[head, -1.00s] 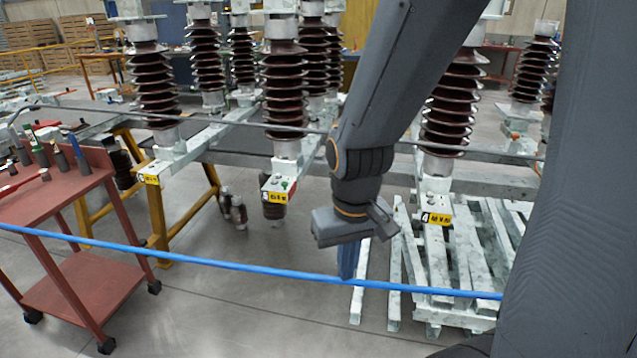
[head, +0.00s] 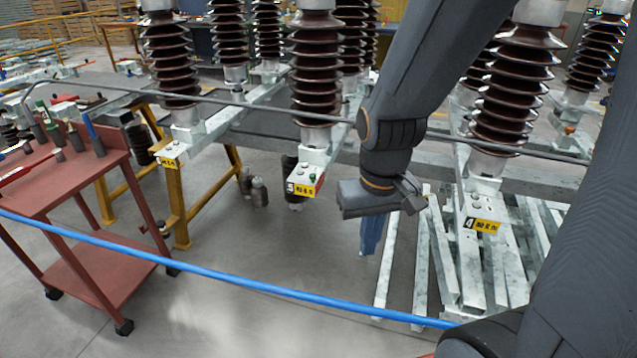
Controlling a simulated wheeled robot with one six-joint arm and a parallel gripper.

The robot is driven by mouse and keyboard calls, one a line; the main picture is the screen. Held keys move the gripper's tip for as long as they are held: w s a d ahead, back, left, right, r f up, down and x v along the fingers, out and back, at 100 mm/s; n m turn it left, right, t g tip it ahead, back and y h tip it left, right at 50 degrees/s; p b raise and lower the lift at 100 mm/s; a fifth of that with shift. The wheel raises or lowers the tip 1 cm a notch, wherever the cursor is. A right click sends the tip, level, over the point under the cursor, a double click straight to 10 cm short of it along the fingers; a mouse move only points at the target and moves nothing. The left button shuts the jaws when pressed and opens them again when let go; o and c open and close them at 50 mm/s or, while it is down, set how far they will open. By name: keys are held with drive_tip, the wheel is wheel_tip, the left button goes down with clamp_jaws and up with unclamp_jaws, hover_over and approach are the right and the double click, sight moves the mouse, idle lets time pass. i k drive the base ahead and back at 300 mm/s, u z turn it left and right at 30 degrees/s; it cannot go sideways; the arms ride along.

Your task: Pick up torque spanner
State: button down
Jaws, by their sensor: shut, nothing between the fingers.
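A long red-handled tool (head: 14,174), which looks like the torque spanner, lies on the top shelf of the red trolley (head: 40,203) at the left. Its outer end is cut off by the picture's left edge. My gripper (head: 370,240) hangs pointing down near the middle of the head view. Its bluish fingers are together, with nothing seen between them. It is far to the right of the trolley, apart from the tool.
Several upright tools, including a blue-handled one (head: 89,126), stand on the trolley. A blue barrier rope (head: 230,278) crosses in front. Brown ribbed insulators (head: 318,75) stand on steel beams behind. Grey floor is clear between.

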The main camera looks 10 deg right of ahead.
sight(58, 154)
drive_tip(key=u, duration=1.15)
drive_tip(key=i, duration=2.2)
drive_tip(key=u, duration=0.5)
drive_tip(key=i, duration=0.95)
drive_tip(key=u, duration=0.35)
